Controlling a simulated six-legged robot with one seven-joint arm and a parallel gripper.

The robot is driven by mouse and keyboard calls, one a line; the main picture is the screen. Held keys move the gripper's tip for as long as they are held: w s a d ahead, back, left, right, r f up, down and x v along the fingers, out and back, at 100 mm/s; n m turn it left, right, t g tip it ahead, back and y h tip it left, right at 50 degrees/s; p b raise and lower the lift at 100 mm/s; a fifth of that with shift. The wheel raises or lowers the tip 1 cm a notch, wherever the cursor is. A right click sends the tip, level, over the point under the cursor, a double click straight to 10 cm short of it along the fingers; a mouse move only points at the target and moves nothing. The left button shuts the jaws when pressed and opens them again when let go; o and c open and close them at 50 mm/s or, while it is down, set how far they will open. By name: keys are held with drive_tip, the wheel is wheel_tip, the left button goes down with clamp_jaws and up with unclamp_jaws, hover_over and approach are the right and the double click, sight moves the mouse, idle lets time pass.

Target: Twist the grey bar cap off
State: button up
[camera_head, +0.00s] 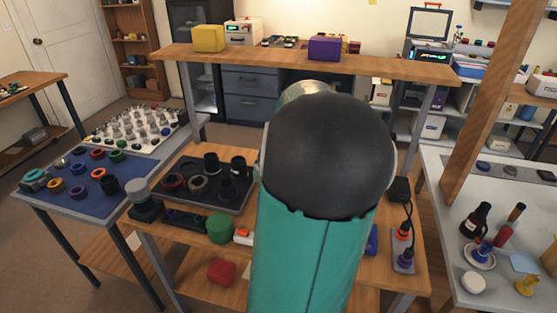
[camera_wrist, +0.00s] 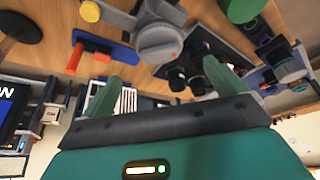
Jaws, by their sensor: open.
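In the wrist view the grey bar cap (camera_wrist: 158,42) is a round grey knob with a raised bar across its face and a small orange mark near its rim. It sits on a grey fixture at the top centre. My gripper (camera_wrist: 163,85) is open, its two green fingers spread wide and pointing up toward the cap. The cap lies beyond the fingertips, apart from them, and nothing is between the fingers. My arm hides my gripper there.
A dark tray (camera_head: 215,203) of black lens parts lies right of the cap, with a green cylinder (camera_head: 219,228) in front. A blue mat (camera_head: 75,198) of coloured rings is to the left. In the wrist view, an orange-handled tool (camera_wrist: 75,58) lies left of the cap.

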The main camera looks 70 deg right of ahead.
drive_tip(key=x, duration=0.7)
drive_tip(key=c, duration=1.1)
drive_tip(key=shift+o, duration=0.2)
drive_tip(key=shift+w+n+t+y, duration=0.1)
drive_tip(key=shift+n+t+y, duration=0.3)
drive_tip(key=shift+n, duration=0.9)
drive_tip(key=shift+n+y, duration=0.4)
drive_tip(key=shift+n, duration=0.9)
